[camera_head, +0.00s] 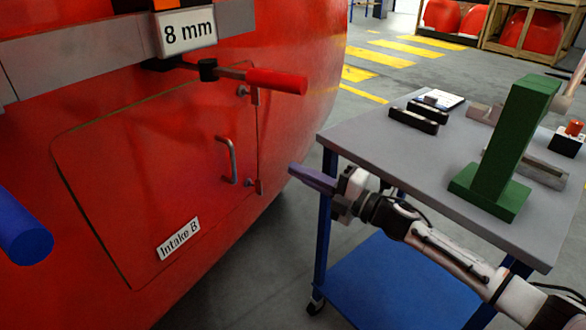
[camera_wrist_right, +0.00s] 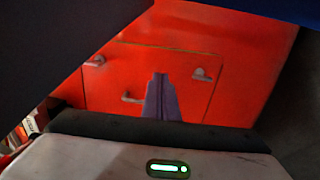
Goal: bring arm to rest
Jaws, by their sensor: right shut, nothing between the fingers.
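My right gripper (camera_head: 312,180) shows in the head view between the red nosecone (camera_head: 300,40) and the table. Its purple fingers are shut and empty, and they point left toward the nosecone. My right arm comes in from the lower right, in front of the table. In the right wrist view the shut fingers (camera_wrist_right: 162,98) stand in front of the red hatch, apart from any held thing. My left gripper is not in view.
The nosecone has a hatch with a metal handle (camera_head: 229,160), an "Intake B" label (camera_head: 178,239), a red lever (camera_head: 277,81) and an "8 mm" sign (camera_head: 187,31). The grey table (camera_head: 380,140) at right bears a green stand (camera_head: 505,140) and several small parts. Wooden crates (camera_head: 500,35) stand behind.

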